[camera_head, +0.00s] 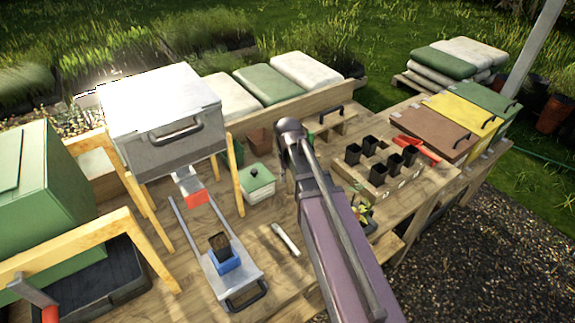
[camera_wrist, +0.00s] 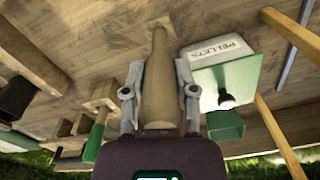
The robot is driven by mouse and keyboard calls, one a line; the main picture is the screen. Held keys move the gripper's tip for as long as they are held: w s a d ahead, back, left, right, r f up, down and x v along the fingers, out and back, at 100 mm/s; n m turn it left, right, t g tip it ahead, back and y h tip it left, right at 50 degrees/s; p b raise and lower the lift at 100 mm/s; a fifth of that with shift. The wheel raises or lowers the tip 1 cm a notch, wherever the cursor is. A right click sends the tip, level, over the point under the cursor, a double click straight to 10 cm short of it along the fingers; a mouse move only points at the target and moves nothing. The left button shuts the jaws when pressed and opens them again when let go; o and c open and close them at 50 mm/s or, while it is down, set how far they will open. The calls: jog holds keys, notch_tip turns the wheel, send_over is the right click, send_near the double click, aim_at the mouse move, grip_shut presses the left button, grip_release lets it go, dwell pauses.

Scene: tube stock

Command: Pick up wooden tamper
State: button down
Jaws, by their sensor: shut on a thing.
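The wooden tamper (camera_wrist: 159,95), a tapered pale wooden piece, stands between the two fingers of my gripper (camera_wrist: 160,72) in the wrist view. The fingers are shut on it, one on each side. Its narrow end points toward the top of the picture, over the wooden bench top; its wide end is near the palm. I cannot tell whether it touches the bench. In the head view my arm hides the gripper and the tamper.
A white box labelled PELLETS (camera_wrist: 218,50) with a green lid is close beside the gripper; it also shows in the head view (camera_head: 256,196). A tray of black pots (camera_head: 377,190) stands right of my arm. A metal hopper (camera_head: 160,108) and a sliding plate with a blue pot holder (camera_head: 223,260) are left.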

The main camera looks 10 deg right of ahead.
jog(key=shift+s+a+r, duration=0.1)
jog(key=shift+s+a, duration=0.05)
jog(key=shift+s, duration=0.95)
jog(key=shift+s, duration=0.1)
